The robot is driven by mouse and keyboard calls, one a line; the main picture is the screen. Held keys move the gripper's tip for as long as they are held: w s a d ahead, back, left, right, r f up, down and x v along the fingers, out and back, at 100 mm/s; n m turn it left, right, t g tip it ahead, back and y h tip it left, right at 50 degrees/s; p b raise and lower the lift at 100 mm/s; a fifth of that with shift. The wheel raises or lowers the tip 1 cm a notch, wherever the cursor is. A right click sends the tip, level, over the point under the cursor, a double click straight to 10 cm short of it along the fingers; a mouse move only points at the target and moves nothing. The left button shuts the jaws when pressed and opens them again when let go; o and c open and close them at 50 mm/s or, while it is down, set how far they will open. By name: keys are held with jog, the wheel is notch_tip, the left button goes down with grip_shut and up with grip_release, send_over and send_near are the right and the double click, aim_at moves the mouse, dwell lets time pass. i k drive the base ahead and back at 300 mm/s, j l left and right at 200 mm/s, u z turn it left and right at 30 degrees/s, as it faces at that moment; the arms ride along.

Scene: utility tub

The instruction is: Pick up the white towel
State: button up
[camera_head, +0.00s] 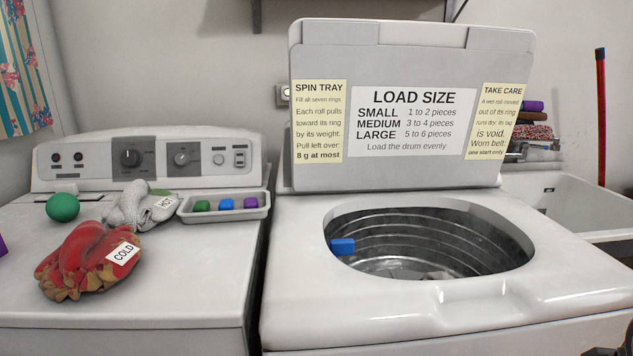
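A whitish-grey bundled cloth (131,206) lies on the left machine's top, with a white "HOT" tag (165,203) on its right side. I cannot tell for sure that it is the white towel. A small pale patch (437,275) also shows low in the open drum, too little of it to identify. No gripper fingers can be made out. Only dark shapes cut off at the bottom right corner show, possibly part of my arm.
A red and tan bundle (88,262) tagged "COLD" lies in front of the pale cloth. A green ball (62,207) is left of it. A tray (226,214) with coloured blocks is right.

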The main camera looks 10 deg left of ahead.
aim_at(140, 207)
jog(key=k+j+u, duration=0.1)
jog(key=u, duration=0.3)
jog(key=j+u, duration=0.2)
jog(key=u, duration=0.95)
jog(key=j, duration=0.1)
